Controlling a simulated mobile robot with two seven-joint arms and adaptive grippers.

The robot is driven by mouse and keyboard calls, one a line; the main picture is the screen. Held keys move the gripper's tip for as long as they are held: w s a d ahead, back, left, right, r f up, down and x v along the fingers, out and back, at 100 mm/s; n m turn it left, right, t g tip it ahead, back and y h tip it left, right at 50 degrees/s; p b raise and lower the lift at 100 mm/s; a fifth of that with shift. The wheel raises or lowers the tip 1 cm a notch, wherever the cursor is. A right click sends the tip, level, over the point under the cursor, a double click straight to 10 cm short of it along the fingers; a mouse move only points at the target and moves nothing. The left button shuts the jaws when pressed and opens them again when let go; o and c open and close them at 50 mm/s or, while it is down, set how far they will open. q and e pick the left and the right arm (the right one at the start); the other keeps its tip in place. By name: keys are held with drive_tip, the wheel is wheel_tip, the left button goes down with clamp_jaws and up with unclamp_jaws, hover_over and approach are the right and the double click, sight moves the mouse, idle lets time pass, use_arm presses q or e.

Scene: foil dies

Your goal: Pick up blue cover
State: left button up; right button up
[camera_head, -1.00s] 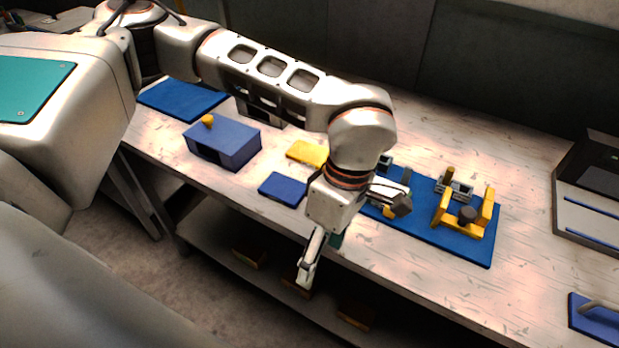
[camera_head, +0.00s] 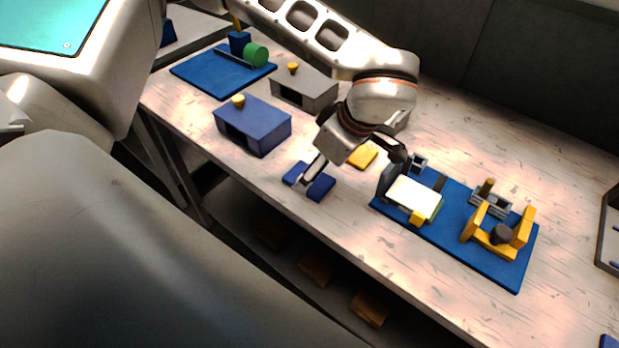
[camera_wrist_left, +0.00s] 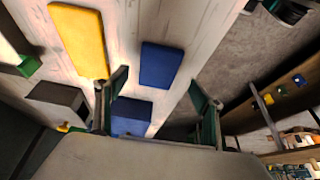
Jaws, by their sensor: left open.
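A blue box-shaped cover (camera_head: 258,122) with a yellow knob and an open front stands near the table's front edge in the head view. A small flat blue plate (camera_head: 320,187) lies to its right, partly hidden by a finger of my left gripper (camera_head: 352,163). In the left wrist view the flat blue plate (camera_wrist_left: 161,66) lies ahead of the spread fingers of the left gripper (camera_wrist_left: 160,88), and part of the blue box (camera_wrist_left: 131,116) shows below it. The left gripper is open and empty, above the table. The right gripper is not in view.
A flat yellow plate (camera_head: 362,156) lies beside the blue plate. A grey box (camera_head: 303,90) with a yellow knob stands behind the blue one. Blue mats with fixtures lie right (camera_head: 456,240) and far left (camera_head: 200,79). The right-hand tabletop has free room.

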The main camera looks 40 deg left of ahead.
use_arm(q)
drive_tip(key=x, duration=0.3)
drive_tip(key=shift+w+a+f, duration=0.1)
drive_tip(key=shift+a+f, duration=0.05)
drive_tip(key=shift+f, duration=0.05)
drive_tip(key=shift+a+f, duration=0.1)
drive_tip(key=shift+f, duration=0.15)
drive_tip(key=shift+c, duration=1.2)
drive_tip(key=c, duration=1)
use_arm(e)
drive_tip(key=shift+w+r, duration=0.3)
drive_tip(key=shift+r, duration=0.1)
use_arm(q)
drive_tip(key=shift+r, duration=0.15)
